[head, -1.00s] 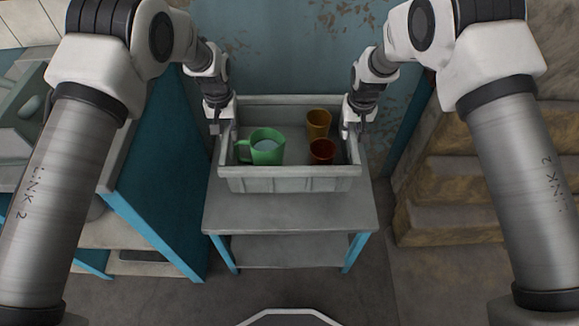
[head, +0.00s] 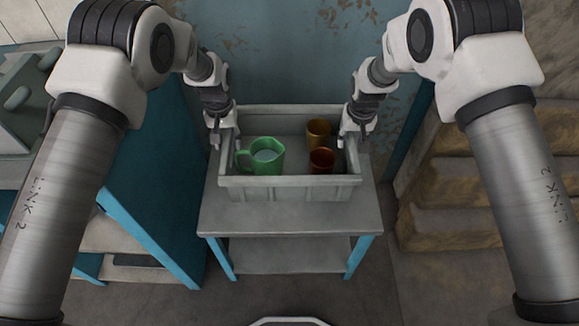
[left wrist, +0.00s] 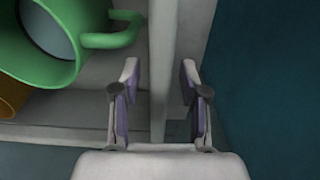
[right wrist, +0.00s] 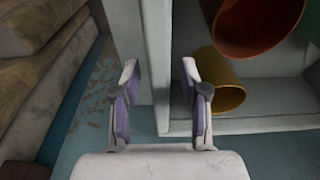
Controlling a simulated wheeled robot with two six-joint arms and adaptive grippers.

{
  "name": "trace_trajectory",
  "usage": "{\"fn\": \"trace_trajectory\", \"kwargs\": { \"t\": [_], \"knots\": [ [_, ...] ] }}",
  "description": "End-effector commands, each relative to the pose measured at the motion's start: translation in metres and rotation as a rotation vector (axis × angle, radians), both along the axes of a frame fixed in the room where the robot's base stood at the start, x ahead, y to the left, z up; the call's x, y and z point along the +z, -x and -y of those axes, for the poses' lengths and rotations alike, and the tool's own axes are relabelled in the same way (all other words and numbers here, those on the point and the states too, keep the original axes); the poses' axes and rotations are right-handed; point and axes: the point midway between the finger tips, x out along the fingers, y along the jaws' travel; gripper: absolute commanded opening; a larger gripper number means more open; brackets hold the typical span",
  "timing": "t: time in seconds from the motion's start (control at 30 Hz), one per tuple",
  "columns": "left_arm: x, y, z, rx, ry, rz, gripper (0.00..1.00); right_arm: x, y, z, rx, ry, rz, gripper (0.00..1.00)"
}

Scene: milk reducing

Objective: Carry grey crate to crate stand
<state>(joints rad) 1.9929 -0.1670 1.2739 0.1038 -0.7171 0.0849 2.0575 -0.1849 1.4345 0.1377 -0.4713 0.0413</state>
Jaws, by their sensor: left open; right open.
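The grey crate (head: 290,189) stands upright on a grey stand (head: 290,222) with blue legs. My left gripper (head: 222,132) is at the crate's left side wall, and my right gripper (head: 356,130) is at its right side wall. In the left wrist view, the open left fingers (left wrist: 158,95) are on either side of the crate wall (left wrist: 161,60), with gaps. In the right wrist view, the open right fingers (right wrist: 160,95) likewise straddle the wall (right wrist: 157,50) without closing on it. The crate's underside is hidden.
Inside the crate are a green mug (head: 265,156), an amber cup (head: 318,133) and a red-brown cup (head: 321,160). A blue cabinet panel (head: 155,190) stands at left, stone-like steps (head: 460,190) at right, and a blue wall (head: 290,60) behind. Floor shows in front.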

Motion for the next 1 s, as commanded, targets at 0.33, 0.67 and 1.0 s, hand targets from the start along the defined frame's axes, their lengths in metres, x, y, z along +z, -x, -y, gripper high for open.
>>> {"fn": "trace_trajectory", "kwargs": {
  "t": [0.33,0.67,1.0],
  "knots": [
    [0.069,-0.001,0.000,0.000,0.000,0.005,0.44,0.000,0.000,0.000,0.000,0.000,0.000,0.44],
    [0.119,0.000,0.000,0.000,0.000,0.001,0.44,0.003,0.000,0.000,0.000,0.000,0.001,0.44],
    [0.119,0.000,0.000,0.000,0.000,0.000,0.44,0.073,0.010,0.000,0.000,0.001,0.005,0.44]
  ]
}}
